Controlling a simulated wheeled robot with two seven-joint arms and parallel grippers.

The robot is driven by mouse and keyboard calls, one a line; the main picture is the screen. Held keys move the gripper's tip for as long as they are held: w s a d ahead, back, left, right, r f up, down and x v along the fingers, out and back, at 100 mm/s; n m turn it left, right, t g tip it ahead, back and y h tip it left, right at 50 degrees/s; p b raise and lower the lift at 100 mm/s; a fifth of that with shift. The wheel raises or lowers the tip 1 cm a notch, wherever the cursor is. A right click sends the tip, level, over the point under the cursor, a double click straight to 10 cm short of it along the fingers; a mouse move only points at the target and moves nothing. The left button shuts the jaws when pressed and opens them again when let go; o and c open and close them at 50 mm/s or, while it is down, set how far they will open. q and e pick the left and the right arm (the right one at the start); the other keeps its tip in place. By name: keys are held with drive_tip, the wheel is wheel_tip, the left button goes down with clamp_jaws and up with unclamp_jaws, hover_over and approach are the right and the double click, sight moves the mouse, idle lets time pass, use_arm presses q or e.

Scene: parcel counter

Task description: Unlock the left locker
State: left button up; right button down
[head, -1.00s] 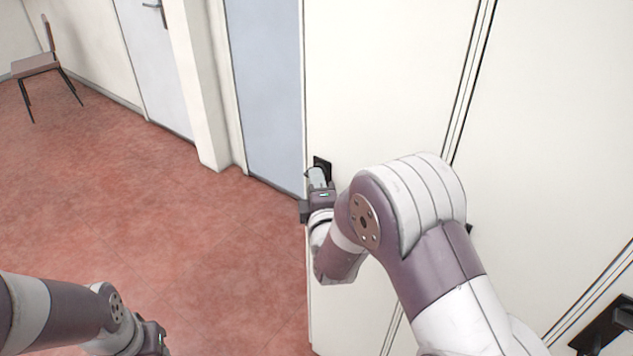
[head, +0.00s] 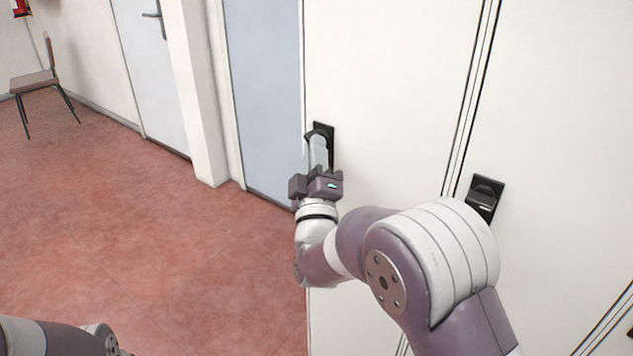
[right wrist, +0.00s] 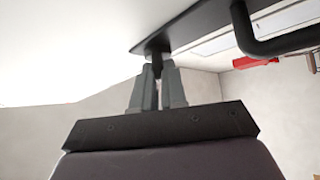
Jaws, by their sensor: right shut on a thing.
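The left locker (head: 390,85) is a tall white door. Its black lock plate (head: 329,131) sits near its left edge and also shows in the right wrist view (right wrist: 206,22). My right gripper (head: 318,142) is at this plate, its grey fingers close together. In the right wrist view the fingertips (right wrist: 158,70) are shut on a small dark lock knob (right wrist: 156,50) that sticks out of the plate. The fingers hide most of the knob, so its turn angle cannot be told. Of my left arm only a part shows at the bottom left; its gripper is out of view.
Another white locker (head: 560,130) stands to the right, with a black lock plate (head: 484,196). A black bar handle (right wrist: 262,45) is close by the fingers in the right wrist view. A chair (head: 38,83) stands far left. The red floor between is clear.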

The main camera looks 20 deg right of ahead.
drive_tip(key=m+g+h+b, duration=0.2)
drive_tip(key=m+h+b, duration=0.3)
drive_tip(key=m, duration=0.1)
drive_tip(key=m+g+h+b, duration=0.2)
drive_tip(key=m+h+b, duration=0.3)
drive_tip(key=m, duration=0.2)
drive_tip(key=w+a+m+g+h+b, duration=0.1)
drive_tip(key=m+g+h+b, duration=0.1)
drive_tip(key=m+h+b, duration=0.3)
drive_tip(key=shift+f+m+h, duration=0.3)
drive_tip(key=shift+m, duration=0.5)
drive_tip(key=shift+d+r+m, duration=0.1)
drive_tip(key=shift+m, duration=0.2)
drive_tip(key=c, duration=1.2)
unclamp_jaws()
drive_tip(key=p+v, duration=0.1)
drive_tip(key=v, duration=1.1)
drive_tip(key=shift+a+f+p, duration=0.3)
drive_tip(key=shift+f, duration=0.05)
